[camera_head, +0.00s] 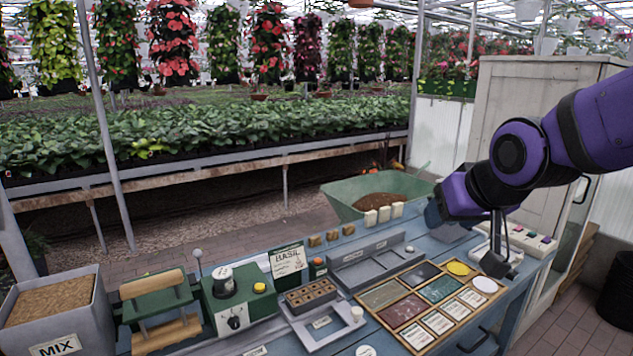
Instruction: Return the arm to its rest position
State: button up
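My arm is purple and black and reaches in from the right side of the head view. My gripper (497,262) points down over the right end of the blue workbench (410,246), beside the wooden sorting tray (367,311). Its fingers are dark and small here, and I cannot tell whether they are open or shut. I see no object clearly held in it.
A grey MIX bin (88,312), a green device with a knob (238,305) and a seed tray holder (318,326) stand on the bench. A green wheelbarrow (345,193) is behind it. A tall cabinet (520,110) stands behind my arm.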

jog(key=s+d+r+g+h, duration=0.1)
jog(key=s+d, duration=0.3)
jog(key=s, duration=0.4)
jog(key=s+d+r+m+g, duration=0.1)
jog(key=s+d+r, duration=0.1)
jog(key=s+d, duration=0.3)
jog(key=s, duration=0.3)
jog(key=shift+s+g+h, duration=0.2)
jog(key=shift+g+h, duration=0.2)
